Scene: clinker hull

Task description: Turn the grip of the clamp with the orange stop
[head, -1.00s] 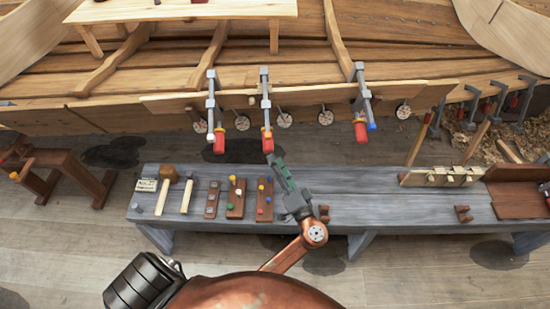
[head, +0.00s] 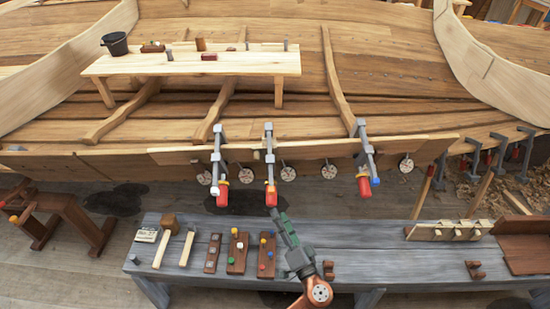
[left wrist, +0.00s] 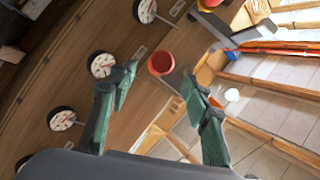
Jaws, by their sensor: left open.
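Three grey clamps with red grips hang on the plank along the hull in the head view. The middle one (head: 270,160) has a small orange stop (head: 266,184) beside its red grip (head: 271,198). The left clamp (head: 217,160) shows a white stop and the right clamp (head: 366,152) a blue one. My left gripper (head: 274,212) is open, its fingertips just below the middle grip. In the left wrist view, a red grip end (left wrist: 161,63) shows ahead between the open fingers (left wrist: 160,84); I cannot tell whether they touch it. My right gripper is out of view.
A grey bench (head: 370,246) stands below, with mallets, peg boards and a wooden rack (head: 448,231). Round dials (head: 288,173) hang behind the clamps. More clamps hang at the far right. A pale plank table (head: 190,65) stands above on the hull.

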